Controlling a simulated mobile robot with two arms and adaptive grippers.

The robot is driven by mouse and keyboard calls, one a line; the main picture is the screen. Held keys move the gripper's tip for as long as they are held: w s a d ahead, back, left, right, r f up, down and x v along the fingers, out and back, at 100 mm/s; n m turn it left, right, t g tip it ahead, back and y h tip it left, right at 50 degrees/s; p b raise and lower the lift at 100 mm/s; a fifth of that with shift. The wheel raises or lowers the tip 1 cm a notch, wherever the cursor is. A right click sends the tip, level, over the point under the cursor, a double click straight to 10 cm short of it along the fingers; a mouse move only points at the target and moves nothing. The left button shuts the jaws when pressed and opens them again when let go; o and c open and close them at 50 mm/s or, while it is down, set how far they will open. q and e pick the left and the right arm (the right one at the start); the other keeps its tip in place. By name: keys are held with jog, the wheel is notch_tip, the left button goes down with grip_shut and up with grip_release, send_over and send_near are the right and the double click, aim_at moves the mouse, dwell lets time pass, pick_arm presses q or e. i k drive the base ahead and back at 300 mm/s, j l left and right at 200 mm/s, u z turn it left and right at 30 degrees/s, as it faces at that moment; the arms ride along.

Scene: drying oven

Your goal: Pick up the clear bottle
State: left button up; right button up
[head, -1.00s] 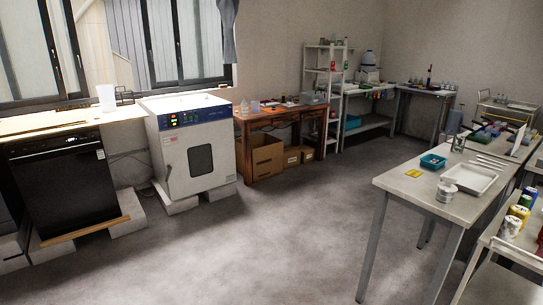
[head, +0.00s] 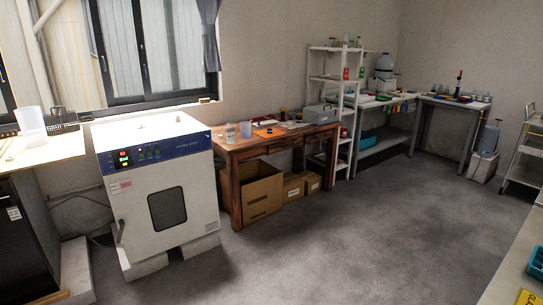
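A small clear bottle (head: 230,133) appears to stand upright on the left end of the wooden desk (head: 232,151), just right of the white drying oven (head: 165,200). A clear cup-like container (head: 245,129) stands beside it. At this distance I cannot make out fine details of either. Neither of my grippers shows in the head view.
Cardboard boxes (head: 255,192) sit under the desk. A white shelf rack (head: 335,79) stands past it. A plastic beaker (head: 31,121) is on the left counter. The grey floor (head: 330,250) ahead is clear. A table edge (head: 505,285) is at lower right.

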aim_at(230, 131)
jog(key=i, duration=2.55)
